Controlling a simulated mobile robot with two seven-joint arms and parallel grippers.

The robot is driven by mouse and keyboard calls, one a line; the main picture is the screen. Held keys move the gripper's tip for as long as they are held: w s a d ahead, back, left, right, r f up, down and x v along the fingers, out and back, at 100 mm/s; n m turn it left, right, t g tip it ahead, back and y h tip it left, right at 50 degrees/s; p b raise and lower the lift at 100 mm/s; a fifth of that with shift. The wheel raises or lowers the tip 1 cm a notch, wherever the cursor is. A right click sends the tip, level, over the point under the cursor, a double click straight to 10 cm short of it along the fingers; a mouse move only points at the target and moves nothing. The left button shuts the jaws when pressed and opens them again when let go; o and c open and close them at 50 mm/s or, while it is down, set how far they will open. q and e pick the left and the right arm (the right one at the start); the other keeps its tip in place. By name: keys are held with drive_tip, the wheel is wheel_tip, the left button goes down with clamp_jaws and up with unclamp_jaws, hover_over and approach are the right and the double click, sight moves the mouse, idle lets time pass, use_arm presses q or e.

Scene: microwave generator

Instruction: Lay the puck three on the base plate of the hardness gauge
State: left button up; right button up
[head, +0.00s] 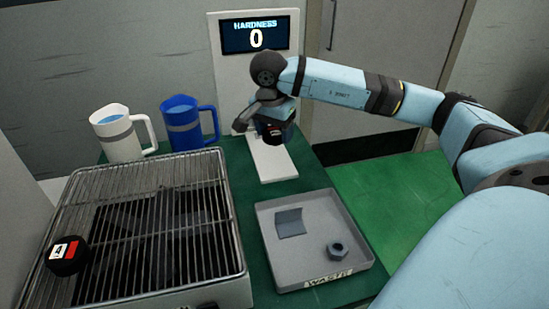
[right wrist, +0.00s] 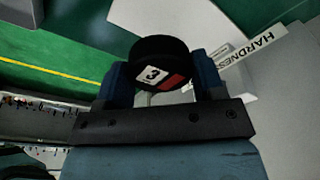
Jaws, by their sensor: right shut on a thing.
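My right gripper (head: 274,124) is shut on puck three, a black puck (right wrist: 160,48) with a white "3" label and a red patch in the right wrist view. In the head view the dark puck (head: 272,135) shows small under the fingers, over the white base plate (head: 273,168) of the hardness gauge (head: 232,78). The gauge's screen reads 0. In the right wrist view the white plate (right wrist: 200,22) lies behind the puck. I cannot tell whether the puck touches the plate. My left gripper is out of view.
A wire grill (head: 150,220) at left bears puck four (head: 67,256). A white jug (head: 120,135) and a blue jug (head: 187,125) stand behind it. A grey waste tray (head: 310,262) with a nut (head: 338,250) and a bent plate (head: 290,222) stands in front of the gauge.

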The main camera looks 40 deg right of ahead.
sight(275, 164)
drive_tip(key=shift+f+b, duration=0.5)
drive_tip(key=shift+f, duration=3.45)
drive_tip(key=shift+f, duration=0.25)
drive_tip(key=o, duration=0.9)
drive_tip(key=shift+r, duration=0.1)
drive_tip(key=shift+o, duration=0.2)
drive_tip(key=shift+r, duration=0.1)
drive_tip(key=r, duration=0.4)
drive_tip(key=a+r+p, duration=0.1)
drive_tip(key=r, duration=0.3)
drive_tip(key=r+p, duration=0.1)
drive_tip(key=r, duration=0.3)
drive_tip(key=shift+s+a, duration=0.25)
drive_tip(key=shift+a, duration=0.15)
drive_tip(key=shift+s+f, duration=0.1)
